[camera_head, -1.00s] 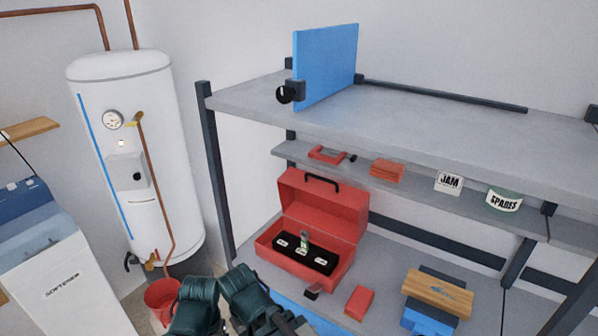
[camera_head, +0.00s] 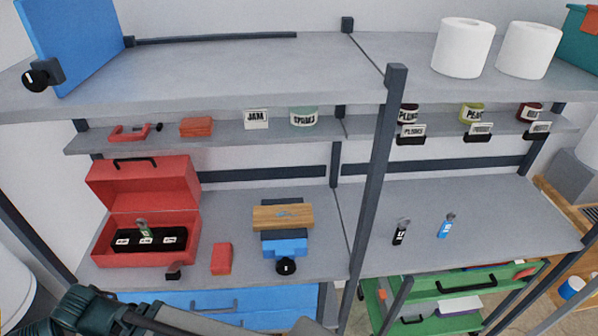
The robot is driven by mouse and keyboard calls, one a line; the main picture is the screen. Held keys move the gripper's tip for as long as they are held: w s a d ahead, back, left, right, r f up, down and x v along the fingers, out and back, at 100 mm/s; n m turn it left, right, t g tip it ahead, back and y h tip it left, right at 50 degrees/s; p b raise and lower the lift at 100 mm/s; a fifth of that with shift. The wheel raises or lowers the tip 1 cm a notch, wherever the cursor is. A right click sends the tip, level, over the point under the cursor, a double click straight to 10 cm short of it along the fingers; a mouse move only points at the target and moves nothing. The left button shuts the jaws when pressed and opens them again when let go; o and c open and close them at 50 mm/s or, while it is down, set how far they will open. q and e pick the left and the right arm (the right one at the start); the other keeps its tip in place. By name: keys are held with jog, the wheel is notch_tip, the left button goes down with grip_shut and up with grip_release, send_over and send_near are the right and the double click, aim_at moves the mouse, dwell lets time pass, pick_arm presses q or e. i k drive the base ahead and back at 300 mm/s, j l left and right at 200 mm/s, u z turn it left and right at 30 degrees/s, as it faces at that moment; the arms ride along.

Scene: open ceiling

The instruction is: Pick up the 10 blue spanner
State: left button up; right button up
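A small blue tool with a silvery head (camera_head: 446,225), which looks like the blue spanner, stands upright on the right part of the grey workbench. Any number on it is too small to read. A similar black tool (camera_head: 401,232) with a white label stands to its left. The open red toolbox (camera_head: 190,225) at the left holds a black insert with white labels and one green-handled tool (camera_head: 143,228). A dark teal and grey part of my arm crosses the lower left corner. No fingertips of either gripper show.
A dark upright post (camera_head: 372,190) stands left of the two tools. A wooden block over a blue vise (camera_head: 283,216) and a red box (camera_head: 221,259) sit on the left bench. Green drawers (camera_head: 450,285) stand open below. Shelves with jars hang above.

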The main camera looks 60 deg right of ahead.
aim_at(447, 225)
jog(key=z, duration=3.15)
jog(key=i+l+u, duration=0.1)
jog(key=u, duration=0.3)
jog(key=l+u, duration=0.35)
